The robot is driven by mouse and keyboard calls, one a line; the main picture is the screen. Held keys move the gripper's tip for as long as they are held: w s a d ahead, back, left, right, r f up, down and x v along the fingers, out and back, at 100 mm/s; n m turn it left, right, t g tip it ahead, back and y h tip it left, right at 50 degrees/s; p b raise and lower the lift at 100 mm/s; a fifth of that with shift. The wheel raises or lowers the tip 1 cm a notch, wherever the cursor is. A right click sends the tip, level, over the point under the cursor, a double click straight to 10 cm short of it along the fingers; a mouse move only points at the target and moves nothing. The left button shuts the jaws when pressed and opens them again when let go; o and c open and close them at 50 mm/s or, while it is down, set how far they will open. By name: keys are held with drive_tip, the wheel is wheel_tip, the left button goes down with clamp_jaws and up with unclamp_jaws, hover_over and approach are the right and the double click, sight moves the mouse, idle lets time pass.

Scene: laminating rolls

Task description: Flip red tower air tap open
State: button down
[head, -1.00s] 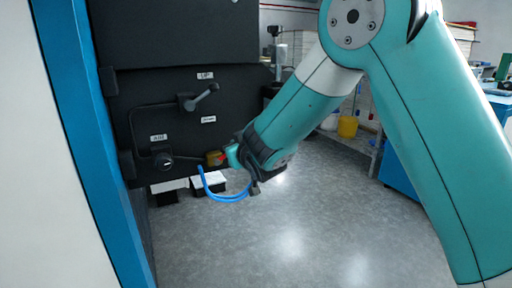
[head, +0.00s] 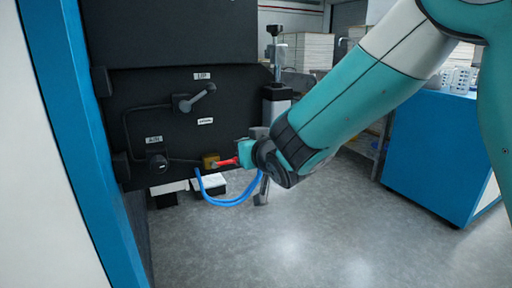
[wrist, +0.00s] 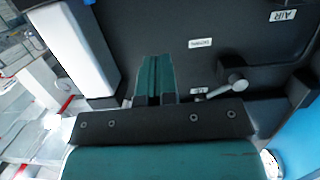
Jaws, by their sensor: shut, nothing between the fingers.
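The red tower air tap has a brass body (head: 210,160) low on the dark panel, with a red handle (head: 225,162) pointing right. A blue hose hangs below it. My gripper (head: 244,153) is at the right end of the red handle, with its teal fingers shut and nothing held. I cannot tell whether the fingers touch the handle. In the wrist view my closed fingers (wrist: 155,75) point at the dark panel, and the red tap does not show there.
A blue hose (head: 230,203) loops beneath. A blue cabinet (head: 432,150) stands at right. The grey floor in front is open.

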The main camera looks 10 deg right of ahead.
drive_tip(key=v, duration=0.5)
drive_tip(key=shift+s, duration=0.25)
